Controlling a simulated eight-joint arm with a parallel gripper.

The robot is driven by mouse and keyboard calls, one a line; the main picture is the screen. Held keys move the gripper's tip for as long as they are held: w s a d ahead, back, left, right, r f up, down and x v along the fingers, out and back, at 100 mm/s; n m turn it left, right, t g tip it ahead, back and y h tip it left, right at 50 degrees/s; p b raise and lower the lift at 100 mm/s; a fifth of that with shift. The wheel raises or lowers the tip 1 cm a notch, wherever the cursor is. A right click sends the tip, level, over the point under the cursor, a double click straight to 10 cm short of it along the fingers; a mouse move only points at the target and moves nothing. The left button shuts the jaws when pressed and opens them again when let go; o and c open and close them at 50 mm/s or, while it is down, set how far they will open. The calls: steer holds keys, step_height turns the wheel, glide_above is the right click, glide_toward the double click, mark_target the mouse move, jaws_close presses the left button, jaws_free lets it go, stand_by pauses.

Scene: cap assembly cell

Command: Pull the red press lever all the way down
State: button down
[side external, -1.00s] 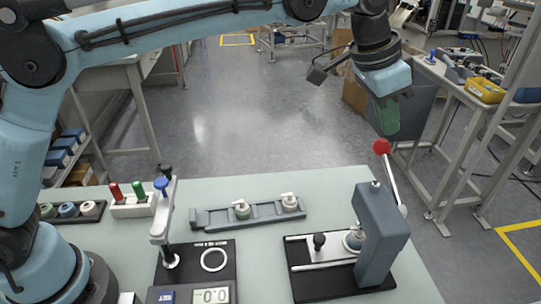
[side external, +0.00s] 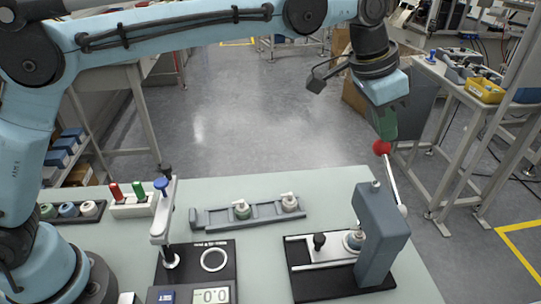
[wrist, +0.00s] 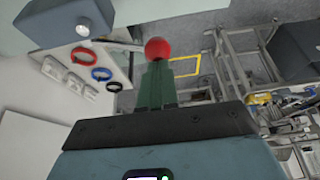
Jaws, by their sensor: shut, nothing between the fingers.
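The red ball knob (side external: 381,147) tops the lever of the grey press (side external: 382,238). Its silver lever rod (side external: 393,181) rises upright with a slight lean to the left. My gripper (side external: 388,137) has green fingers, shut and empty, right at the top of the knob. In the wrist view the red knob (wrist: 158,49) sits just beyond the shut fingertips (wrist: 158,66). I cannot tell whether the fingers touch the knob.
The press base (side external: 305,284) carries a sliding fixture with a black knob (side external: 319,241). A grey rail (side external: 250,215) with two white-topped parts lies left of it. A gauge stand (side external: 163,225) stands farther left. The air around the knob is clear.

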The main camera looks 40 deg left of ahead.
mark_target(377, 144)
steer(key=shift+f, duration=0.95)
stand_by(0.3)
steer(key=shift+w+a+f, duration=0.2)
steer(key=shift+w+f, duration=0.05)
steer(key=shift+f, duration=0.55)
steer(key=shift+w+a+f, duration=0.1)
steer(key=shift+a+f, duration=0.05)
steer(key=shift+f, duration=0.45)
